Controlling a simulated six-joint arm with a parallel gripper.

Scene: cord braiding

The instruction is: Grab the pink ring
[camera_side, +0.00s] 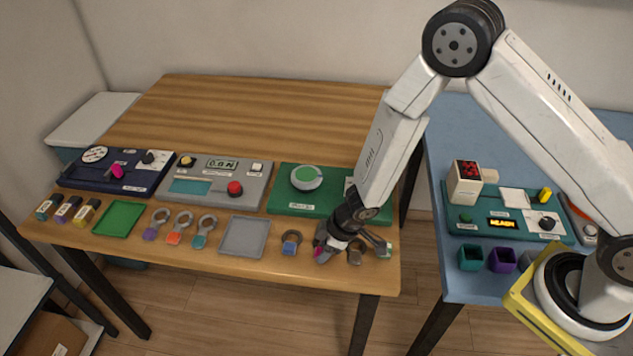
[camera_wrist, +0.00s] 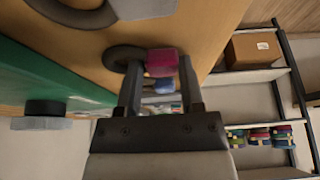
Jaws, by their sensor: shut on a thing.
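The pink ring is a dark grey loop with a pink block on it. In the wrist view its pink block (camera_wrist: 161,62) lies between the tips of my gripper (camera_wrist: 158,78), and its dark loop shows just left of the block. In the side view my gripper (camera_side: 326,243) is low at the front right of the wooden table, with a bit of the pink block (camera_side: 319,252) showing at its tip. The jaws are shut on the pink ring. Most of the ring is hidden by my gripper in the side view. I cannot tell whether it touches the table.
A blue-tagged ring (camera_side: 290,242) lies just left of my gripper, and another grey ring (camera_side: 356,251) lies just right. A green panel (camera_side: 284,197) stands behind. Purple (camera_side: 153,225), orange (camera_side: 178,228) and teal (camera_side: 204,231) tagged rings lie farther left. The table's front edge is close.

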